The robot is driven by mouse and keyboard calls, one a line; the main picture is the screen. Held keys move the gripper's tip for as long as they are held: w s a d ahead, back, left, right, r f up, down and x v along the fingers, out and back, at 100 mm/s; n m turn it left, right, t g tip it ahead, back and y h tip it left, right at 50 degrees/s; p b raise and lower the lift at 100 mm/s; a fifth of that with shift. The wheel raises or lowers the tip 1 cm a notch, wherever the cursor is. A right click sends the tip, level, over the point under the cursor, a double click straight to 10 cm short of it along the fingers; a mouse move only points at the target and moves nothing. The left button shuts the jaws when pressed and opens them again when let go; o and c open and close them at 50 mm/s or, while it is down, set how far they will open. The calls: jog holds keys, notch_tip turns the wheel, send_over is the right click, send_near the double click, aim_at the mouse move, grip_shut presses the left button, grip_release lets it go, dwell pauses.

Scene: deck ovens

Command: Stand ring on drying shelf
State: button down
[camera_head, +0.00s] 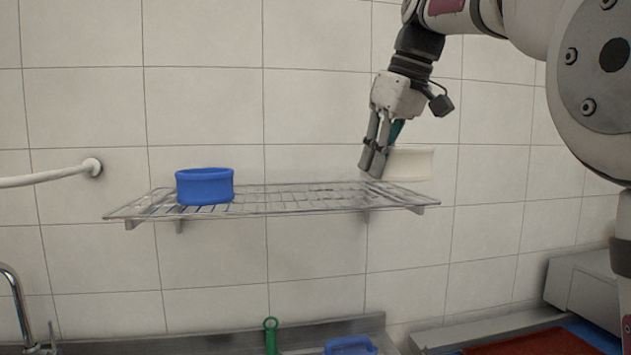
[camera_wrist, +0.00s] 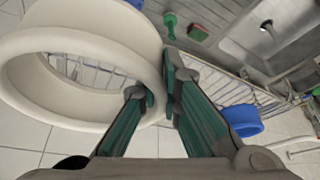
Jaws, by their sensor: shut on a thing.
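A cream ring (camera_head: 410,163) is at the right end of the wire drying shelf (camera_head: 300,199). My gripper (camera_head: 373,165) points down, shut on the ring's wall at its left side. In the wrist view the ring (camera_wrist: 90,38) fills the upper left, with its round opening showing, and one finger is inside it and one outside at the wall (camera_wrist: 158,90). The ring's lower edge is level with the shelf's right end in the head view; I cannot tell whether it touches the wires.
A blue ring (camera_head: 205,187) stands on the shelf's left part; the wires between it and my gripper are bare. Below are a sink tap (camera_head: 22,318), a green brush (camera_head: 271,335) and a blue item (camera_head: 350,346). A tiled wall stands behind.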

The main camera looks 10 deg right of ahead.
jog(key=p, duration=0.2)
send_over(318, 198)
jog(key=s, duration=0.1)
jog(key=shift+d+f, duration=0.45)
jog(key=shift+f, duration=0.1)
jog(key=shift+s+f+p, duration=0.1)
jog(key=shift+f+p, duration=0.3)
jog(key=shift+f, duration=1.35)
jog(key=shift+f, duration=0.1)
jog(key=c, duration=1.8)
grip_release()
jog(key=shift+v, duration=6.05)
